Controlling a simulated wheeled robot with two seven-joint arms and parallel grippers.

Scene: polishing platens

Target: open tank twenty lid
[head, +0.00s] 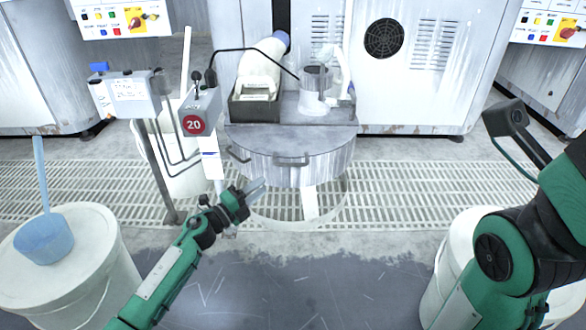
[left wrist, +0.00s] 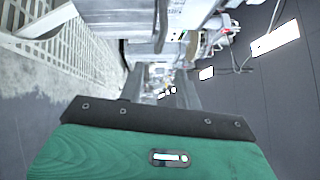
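Tank twenty (head: 326,204) stands on the floor grating in the middle of the head view, beside a red disc marked 20 (head: 193,124). A second handle (head: 238,154) shows at the lid's left side. My left gripper (head: 260,187) is just below and left of the front handle, apart from it and empty. In the left wrist view its fingers (left wrist: 160,84) stand apart.
A pump with a white motor (head: 260,68) and a metal cylinder (head: 315,92) stand behind the lid. A control box on a post (head: 125,95) is left. A white drum with a blue scoop (head: 43,237) is front left. Another white drum (head: 455,245) is front right.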

